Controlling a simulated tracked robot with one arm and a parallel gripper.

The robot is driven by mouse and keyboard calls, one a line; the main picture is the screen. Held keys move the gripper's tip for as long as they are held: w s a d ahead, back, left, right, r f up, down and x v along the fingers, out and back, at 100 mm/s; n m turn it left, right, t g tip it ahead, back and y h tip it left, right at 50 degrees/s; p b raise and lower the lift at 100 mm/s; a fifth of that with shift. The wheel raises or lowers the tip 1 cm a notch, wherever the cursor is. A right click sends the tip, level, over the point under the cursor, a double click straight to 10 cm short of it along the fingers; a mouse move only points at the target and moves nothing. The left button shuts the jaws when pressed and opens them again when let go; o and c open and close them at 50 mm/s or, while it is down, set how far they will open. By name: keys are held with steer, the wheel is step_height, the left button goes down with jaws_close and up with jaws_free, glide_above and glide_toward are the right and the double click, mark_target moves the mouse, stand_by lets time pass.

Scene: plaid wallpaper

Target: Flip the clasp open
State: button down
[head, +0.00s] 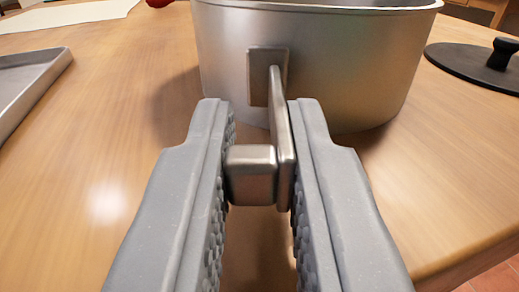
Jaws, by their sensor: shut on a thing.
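My gripper (262,172) reaches forward from the bottom of the head view, with its two grey ridged fingers shut on the metal clasp. The clasp (281,130) is a narrow bar with a square block (251,174) at its near end, between the fingertips. Its far end meets a square plate (259,76) on the wall of a round silver pot (350,70). The pot stands on the wooden table just beyond the fingertips. The lower part of the clasp is partly hidden by the fingers.
A black round lid (470,68) with a knob lies to the right of the pot. A grey metal tray (30,85) is at the left edge. A pale cloth or paper (70,14) lies at the back left. The wooden table (110,140) is clear between tray and pot.

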steer(key=h+p, duration=0.1)
steer(key=a+m+h+p, duration=0.1)
steer(key=p, duration=0.1)
steer(key=shift+r+m, duration=0.2)
steer(key=shift+m, duration=0.1)
steer(key=shift+w+a+f+m+g+h+p, duration=0.1)
steer(key=shift+w+m+g+h+p, duration=0.1)
steer(key=shift+m+h+p, duration=0.35)
steer(key=shift+w+a+f+m+g+h+p, duration=0.1)
steer(key=shift+m+g+h+p, duration=0.15)
steer(key=shift+h, duration=0.5)
steer(key=shift+a+h, duration=0.1)
steer(key=shift+h, duration=0.3)
steer(key=c, duration=1.4)
jaws_free()
steer(key=shift+c, duration=0.2)
steer(key=shift+s+p, duration=0.1)
steer(key=shift+p, duration=0.2)
steer(key=p+v, duration=0.1)
steer(key=v, duration=1.2)
steer(key=shift+s+a, duration=0.15)
steer(key=shift+s, duration=0.1)
steer(key=shift+r, duration=0.1)
